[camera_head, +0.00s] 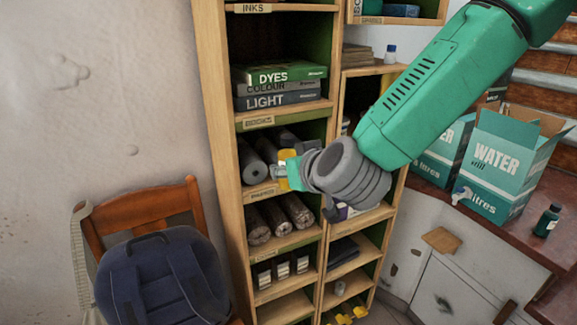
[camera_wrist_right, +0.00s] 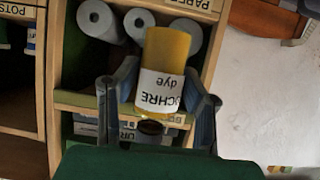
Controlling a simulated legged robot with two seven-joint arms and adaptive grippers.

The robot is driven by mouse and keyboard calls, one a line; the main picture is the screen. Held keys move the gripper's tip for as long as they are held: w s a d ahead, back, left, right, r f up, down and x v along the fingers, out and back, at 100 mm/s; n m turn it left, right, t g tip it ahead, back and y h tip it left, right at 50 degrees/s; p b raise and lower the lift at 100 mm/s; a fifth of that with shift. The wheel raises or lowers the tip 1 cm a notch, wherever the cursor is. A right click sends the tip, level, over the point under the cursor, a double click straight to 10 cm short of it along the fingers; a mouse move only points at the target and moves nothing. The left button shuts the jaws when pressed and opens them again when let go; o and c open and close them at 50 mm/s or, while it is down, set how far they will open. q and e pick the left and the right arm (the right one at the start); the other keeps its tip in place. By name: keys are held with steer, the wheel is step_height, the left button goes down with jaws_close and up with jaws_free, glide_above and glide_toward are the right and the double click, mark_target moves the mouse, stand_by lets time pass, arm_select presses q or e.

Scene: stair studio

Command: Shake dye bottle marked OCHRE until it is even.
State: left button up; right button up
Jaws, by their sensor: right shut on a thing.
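The dye bottle (camera_wrist_right: 167,50) is amber-yellow with a white label reading OCHRE dye. It shows large in the right wrist view, where its lettering and the shelf lettering are both upside down. My right gripper (camera_wrist_right: 160,75) is shut on it, one finger on each side. In the head view, the right gripper (camera_head: 289,172) is in front of the tall shelf, and the bottle (camera_head: 285,156) shows only as small yellow and white patches behind it. Whether the dye is even I cannot tell. My left gripper is out of view.
The wooden shelf (camera_head: 207,90) holds books and paper rolls (camera_head: 257,228) close behind the bottle. A chair (camera_head: 140,205) with a blue backpack (camera_head: 165,280) stands at left. Water boxes (camera_head: 500,155) and a dark bottle (camera_head: 547,220) stand on the right counter.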

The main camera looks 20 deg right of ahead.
mark_target(287, 138)
steer(key=shift+s+f, duration=0.1)
steer(key=shift+f, duration=0.85)
steer(key=r, duration=1.4)
steer(key=shift+a+r, duration=0.2)
steer(key=shift+a, duration=0.05)
steer(key=shift+f, duration=0.35)
steer(key=f, duration=1.3)
steer(key=shift+d+f, duration=0.25)
steer(key=shift+f, duration=0.05)
steer(key=r, duration=1.4)
steer(key=shift+a+r, duration=0.25)
steer(key=f, duration=1.4)
steer(key=shift+d+f, duration=0.25)
steer(key=shift+f, duration=0.05)
steer(key=shift+a+r, duration=0.1)
steer(key=shift+a, duration=0.15)
